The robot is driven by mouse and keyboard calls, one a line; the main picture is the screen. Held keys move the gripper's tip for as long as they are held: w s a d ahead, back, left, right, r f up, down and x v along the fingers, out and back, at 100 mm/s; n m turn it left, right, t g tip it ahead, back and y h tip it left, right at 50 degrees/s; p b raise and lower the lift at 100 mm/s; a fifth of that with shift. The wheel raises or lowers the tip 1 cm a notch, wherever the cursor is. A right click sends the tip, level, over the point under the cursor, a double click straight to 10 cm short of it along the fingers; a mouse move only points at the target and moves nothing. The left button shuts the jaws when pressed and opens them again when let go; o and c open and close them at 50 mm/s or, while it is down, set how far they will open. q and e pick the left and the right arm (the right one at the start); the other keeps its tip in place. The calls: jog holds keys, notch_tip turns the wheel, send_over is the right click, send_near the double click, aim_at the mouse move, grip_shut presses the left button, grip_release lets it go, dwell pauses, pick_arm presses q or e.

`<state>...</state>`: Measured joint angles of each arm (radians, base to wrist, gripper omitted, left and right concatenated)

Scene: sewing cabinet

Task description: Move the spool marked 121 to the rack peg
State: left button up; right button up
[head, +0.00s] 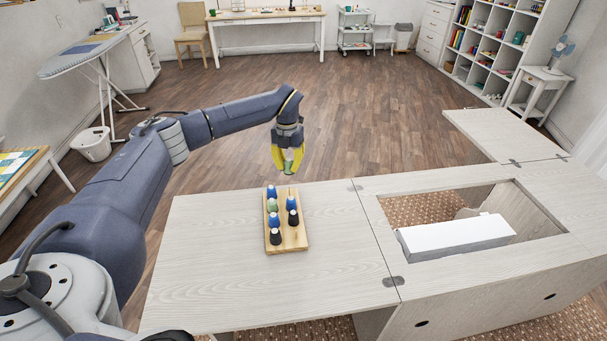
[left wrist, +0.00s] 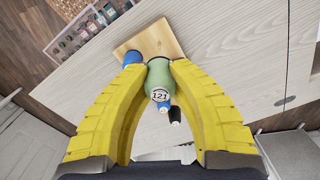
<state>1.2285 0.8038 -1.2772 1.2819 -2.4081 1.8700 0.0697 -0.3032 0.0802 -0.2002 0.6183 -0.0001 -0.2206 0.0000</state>
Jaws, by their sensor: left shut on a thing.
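The green spool marked 121 (left wrist: 158,74) is between the yellow fingers of my left gripper (left wrist: 158,68), its label facing the wrist camera. In the head view my left gripper (head: 288,168) is shut on this spool and holds it above the far end of the wooden rack (head: 287,241). The rack lies on the left part of the cabinet top. A bare peg (head: 290,190) shows at the rack's far right, below the gripper. My right gripper is not in view.
The rack carries several spools: blue ones (head: 271,191), another green one (head: 272,205) and dark ones (head: 275,237). The cabinet top (head: 210,270) around the rack is clear. An opening with a white-topped machine (head: 455,234) lies to the right.

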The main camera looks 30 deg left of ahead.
pick_arm(q)
jog(key=shift+s+a+f, duration=0.1)
jog(key=shift+a+f, duration=0.05)
jog(key=shift+f, duration=2.2)
jog(key=shift+f, duration=2.3)
jog(key=o, duration=0.9)
